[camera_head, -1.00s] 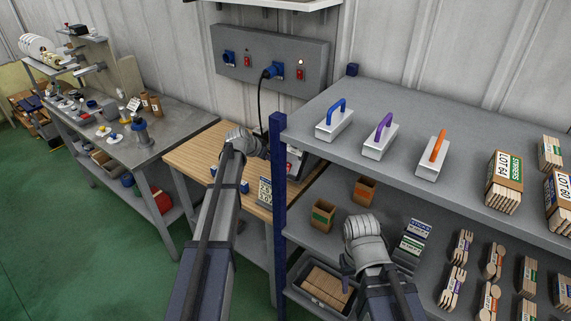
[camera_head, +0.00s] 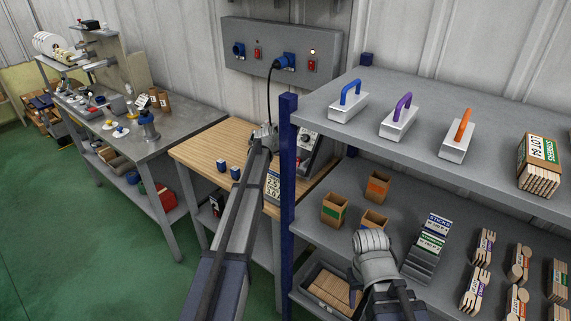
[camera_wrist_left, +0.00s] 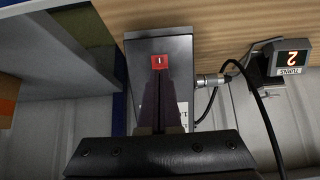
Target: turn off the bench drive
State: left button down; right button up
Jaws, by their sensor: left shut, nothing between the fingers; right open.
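The bench drive (camera_head: 309,146) is a grey box with a knob on the wooden bench, partly hidden by the blue shelf post. In the left wrist view it is a dark grey box (camera_wrist_left: 172,47) with a red switch (camera_wrist_left: 160,62) marked with a white stroke. My left gripper (camera_head: 265,138) is just left of the drive; in the wrist view its shut fingers (camera_wrist_left: 160,100) point at the box below the red switch, with nothing between them. I cannot tell whether they touch it. My right gripper (camera_head: 355,285) is low before the shelf, mostly hidden by its own wrist.
A wall panel (camera_head: 265,62) carries red switches, a lit lamp (camera_head: 312,52) and a blue plug (camera_head: 284,62) with a black cable. The shelf (camera_head: 400,150) with stamps and stick bundles stands right of the blue post (camera_head: 288,170).

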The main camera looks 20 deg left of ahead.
pick_arm(q)
jog(key=shift+w+d+f, duration=0.15)
jog(key=shift+w+f, duration=0.05)
jog(key=shift+w, duration=0.2)
jog(key=shift+w+d+f, duration=0.15)
jog(key=shift+w, duration=0.2)
jog(key=shift+w+d+f, duration=0.1)
jog(key=shift+w, duration=0.25)
jog(key=shift+s, duration=0.1)
jog(key=shift+r+p, duration=0.65)
jog(key=shift+r, duration=0.25)
